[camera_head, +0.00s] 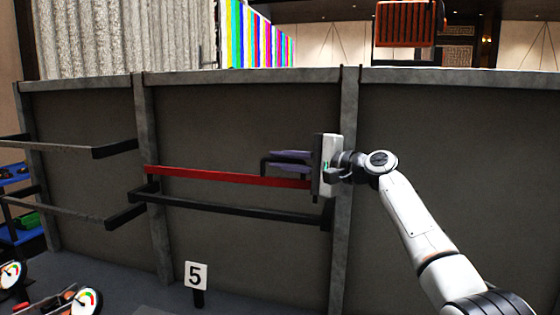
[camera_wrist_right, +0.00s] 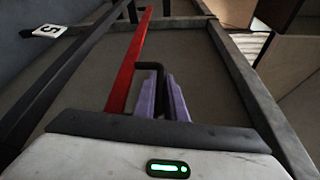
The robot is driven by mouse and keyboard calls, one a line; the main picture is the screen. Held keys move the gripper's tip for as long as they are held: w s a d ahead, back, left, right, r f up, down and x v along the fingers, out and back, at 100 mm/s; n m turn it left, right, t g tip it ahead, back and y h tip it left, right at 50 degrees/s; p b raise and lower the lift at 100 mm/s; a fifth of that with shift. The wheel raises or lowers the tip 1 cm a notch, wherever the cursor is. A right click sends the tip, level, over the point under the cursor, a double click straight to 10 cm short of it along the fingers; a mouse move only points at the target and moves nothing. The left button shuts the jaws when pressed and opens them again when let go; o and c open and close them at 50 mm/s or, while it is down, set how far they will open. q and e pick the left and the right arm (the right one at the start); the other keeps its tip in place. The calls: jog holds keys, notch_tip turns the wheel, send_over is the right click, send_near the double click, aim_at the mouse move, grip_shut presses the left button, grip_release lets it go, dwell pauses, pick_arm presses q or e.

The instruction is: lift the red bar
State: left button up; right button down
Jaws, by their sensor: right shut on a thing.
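The red bar (camera_head: 225,177) runs across the middle wall panel in the head view, between two upright posts. It dips slightly to the right, and its right end is hidden behind my right gripper. My right gripper (camera_head: 287,157) is at the right part of the bar. In the right wrist view the red bar (camera_wrist_right: 130,63) runs away from me. A bent black handle (camera_wrist_right: 151,66) stands out beside it, and the purple fingers of my right gripper (camera_wrist_right: 162,84) are shut on this handle. My left gripper is not in view.
A black rail (camera_head: 235,209) juts from the panel just below the red bar. A white sign with a 5 (camera_head: 196,275) stands below it. More rails (camera_head: 75,150) and round gauges (camera_head: 86,301) are at the left. The right panel has no rail in view.

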jog(key=shift+w+d+r+m, duration=0.1)
jog(key=shift+w+m, duration=0.1)
jog(key=shift+m, duration=0.1)
dwell(0.4)
jog(key=c, duration=1.8)
grip_release()
jog(key=shift+w, duration=0.1)
jog(key=shift+s+d+b, duration=0.3)
jog(key=shift+s+d, duration=0.15)
jog(key=shift+d, duration=0.05)
jog(key=b+v, duration=0.2)
jog(key=v, duration=0.5)
jog(key=shift+s+d+r, duration=0.1)
jog(key=shift+s+d, duration=0.05)
jog(key=shift+d, duration=0.15)
jog(key=shift+s+d+r, duration=0.1)
jog(key=shift+s+d, duration=0.35)
jog(key=shift+s, duration=0.05)
